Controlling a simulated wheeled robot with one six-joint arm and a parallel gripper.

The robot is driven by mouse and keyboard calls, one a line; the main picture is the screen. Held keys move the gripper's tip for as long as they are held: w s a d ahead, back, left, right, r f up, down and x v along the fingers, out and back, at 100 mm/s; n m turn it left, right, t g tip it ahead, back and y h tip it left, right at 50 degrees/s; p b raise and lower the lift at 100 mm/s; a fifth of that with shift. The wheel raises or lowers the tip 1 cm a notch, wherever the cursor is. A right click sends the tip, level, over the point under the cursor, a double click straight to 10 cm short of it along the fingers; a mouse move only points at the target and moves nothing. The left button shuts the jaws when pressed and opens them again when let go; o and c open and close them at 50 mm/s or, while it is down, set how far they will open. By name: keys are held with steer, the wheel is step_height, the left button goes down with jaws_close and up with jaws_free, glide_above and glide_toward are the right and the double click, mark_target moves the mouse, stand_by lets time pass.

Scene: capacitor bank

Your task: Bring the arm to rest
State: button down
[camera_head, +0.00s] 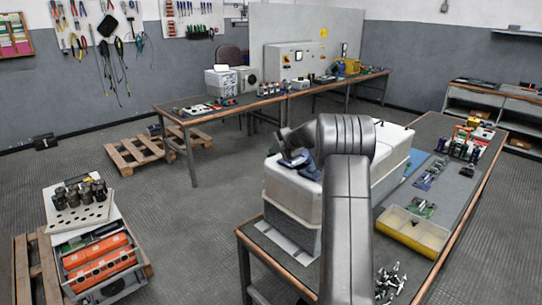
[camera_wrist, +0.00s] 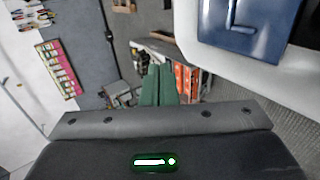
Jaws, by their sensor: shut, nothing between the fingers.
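My arm (camera_head: 346,215) rises from the bottom of the head view and bends left at a grey joint over the white-topped box on the near bench. My gripper (camera_wrist: 157,84) shows in the wrist view as two green fingers pressed together, with nothing between them. The fingertips are not clear in the head view. The white-topped box (camera_head: 292,196) stands below and beside my wrist. A blue panel with a handle (camera_wrist: 250,22) on its white surface lies at the upper right of the wrist view, apart from the fingers.
The near bench (camera_head: 458,222) also bears a yellow tray (camera_head: 412,232) and several small parts. A rack with orange units (camera_head: 100,262) stands at lower left. A far bench (camera_head: 225,108) and a wooden pallet (camera_head: 135,152) lie behind. The floor (camera_head: 195,225) between is clear.

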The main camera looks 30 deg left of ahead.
mark_target(265, 160)
steer(key=v, duration=0.6)
steer(key=shift+b, duration=0.3)
steer(key=shift+a, duration=0.1)
steer(key=p+x, duration=0.2)
steer(key=x, duration=1)
steer(key=shift+w+a+f, duration=0.2)
steer(key=shift+f, duration=0.05)
steer(key=shift+w+a+f+p, duration=0.1)
steer(key=shift+a+f+p, duration=0.2)
steer(key=shift+a, duration=0.05)
steer(key=shift+f, duration=0.1)
